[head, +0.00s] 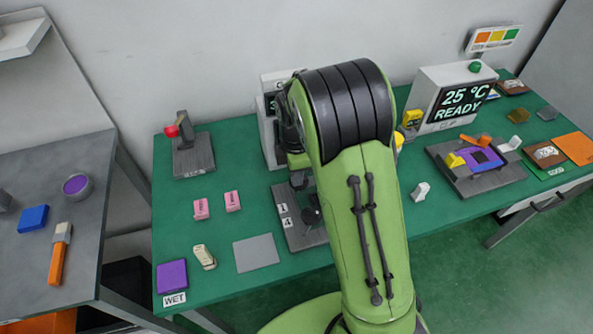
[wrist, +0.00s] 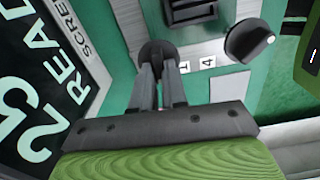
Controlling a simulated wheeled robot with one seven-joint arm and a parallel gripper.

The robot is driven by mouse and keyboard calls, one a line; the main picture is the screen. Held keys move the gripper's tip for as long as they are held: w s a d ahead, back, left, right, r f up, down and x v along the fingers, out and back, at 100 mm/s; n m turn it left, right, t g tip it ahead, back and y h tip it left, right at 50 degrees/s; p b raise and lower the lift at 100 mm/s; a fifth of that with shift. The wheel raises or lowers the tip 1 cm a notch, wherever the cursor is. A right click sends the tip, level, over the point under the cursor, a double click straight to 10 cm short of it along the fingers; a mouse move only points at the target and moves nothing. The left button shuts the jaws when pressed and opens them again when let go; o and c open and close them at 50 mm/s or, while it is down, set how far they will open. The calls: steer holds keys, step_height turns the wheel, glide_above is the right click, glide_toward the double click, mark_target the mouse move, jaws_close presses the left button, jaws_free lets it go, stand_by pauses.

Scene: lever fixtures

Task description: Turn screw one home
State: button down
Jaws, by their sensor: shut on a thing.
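Screw one (wrist: 157,48) is a dark round head beside the label "1" on a grey plate in the wrist view. My gripper (wrist: 158,68) is shut on it, with both dark fingers reaching up to its near side. The fingers partly cover it, so its turn angle cannot be read. In the head view, the grey plate (head: 291,233) with labels "1" and "4" lies just left of my arm.
A second dark knob (wrist: 250,41) with a pale mark stands near label "4". A dark screen reading "25" and "READY" (wrist: 38,95) is left of my gripper. In the head view, pink blocks (head: 232,201) and a grey square (head: 256,251) lie left of the plate.

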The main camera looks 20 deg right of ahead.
steer(key=m, duration=0.3)
steer(key=shift+w+r+m+p, duration=0.1)
steer(key=shift+w+m+p, duration=0.05)
steer(key=shift+m+p, duration=0.25)
steer(key=m, duration=0.3)
steer(key=shift+w+d+m+p, duration=0.1)
steer(key=shift+m+p, duration=0.2)
steer(key=m, duration=0.3)
steer(key=shift+m+p, duration=0.3)
steer(key=shift+m, duration=0.1)
steer(key=m, duration=0.3)
steer(key=shift+w+d+m, duration=0.1)
steer(key=shift+d+m, duration=0.1)
steer(key=shift+m, duration=0.1)
steer(key=m+p, duration=0.1)
steer(key=m, duration=0.5)
steer(key=shift+d, duration=0.15)
steer(key=m, duration=0.5)
steer(key=shift+d+m, duration=0.15)
steer(key=shift+m, duration=0.15)
steer(key=c, duration=1.2)
jaws_free()
